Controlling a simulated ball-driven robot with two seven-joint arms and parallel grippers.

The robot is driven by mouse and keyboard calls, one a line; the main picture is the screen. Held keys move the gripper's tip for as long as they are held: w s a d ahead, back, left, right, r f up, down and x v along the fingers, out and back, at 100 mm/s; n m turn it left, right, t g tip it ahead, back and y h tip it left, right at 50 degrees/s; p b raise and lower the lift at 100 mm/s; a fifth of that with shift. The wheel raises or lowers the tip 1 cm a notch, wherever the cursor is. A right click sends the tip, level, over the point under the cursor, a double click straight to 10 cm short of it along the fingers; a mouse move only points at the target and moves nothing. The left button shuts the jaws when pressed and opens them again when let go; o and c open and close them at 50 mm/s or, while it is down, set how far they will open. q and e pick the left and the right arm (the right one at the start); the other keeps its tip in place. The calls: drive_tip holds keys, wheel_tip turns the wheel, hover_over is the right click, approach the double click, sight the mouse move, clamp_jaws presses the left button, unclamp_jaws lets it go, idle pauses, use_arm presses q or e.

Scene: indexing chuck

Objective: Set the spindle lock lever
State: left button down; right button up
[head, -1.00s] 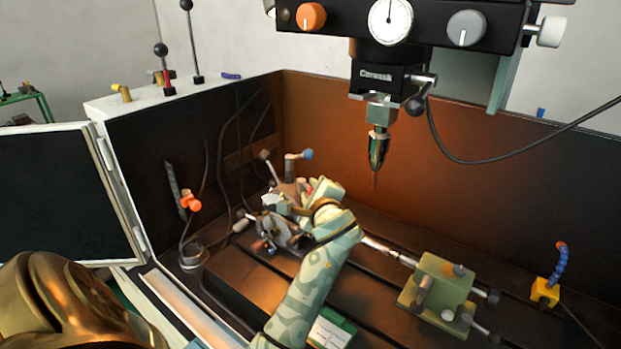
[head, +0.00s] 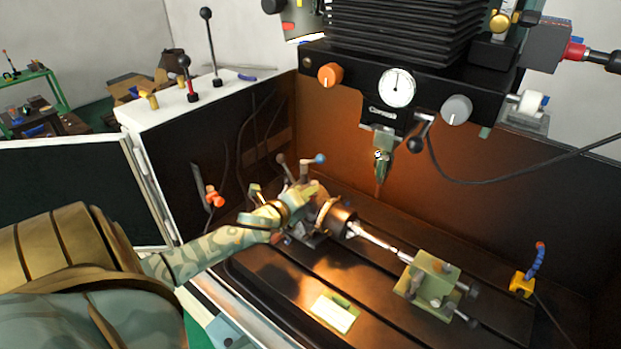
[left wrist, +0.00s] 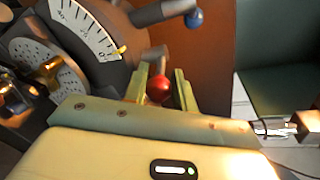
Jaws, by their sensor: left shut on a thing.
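The indexing head (head: 338,216) with its chuck stands on the slotted table. My left gripper (head: 313,188) is at the top of the head, reaching in from the left. In the left wrist view my left gripper (left wrist: 160,86) has its two fingers around a red ball knob (left wrist: 158,88), shut on it. My right gripper is in neither view.
A white graduated scale (left wrist: 85,30) and a plate with holes lie left of the fingers. A tailstock (head: 428,280) stands at the right of the table. The mill spindle (head: 382,165) hangs behind and right of the gripper. An orange coolant nozzle (head: 214,196) is at the left wall.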

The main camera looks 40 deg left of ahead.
use_arm(q)
drive_tip(key=shift+s+a+f+m+h, duration=0.15)
drive_tip(key=shift+a+m+h, duration=0.2)
drive_tip(key=shift+m+h, duration=0.5)
drive_tip(key=shift+h, duration=0.25)
drive_tip(key=c, duration=1.3)
unclamp_jaws()
drive_tip(key=shift+o, duration=0.6)
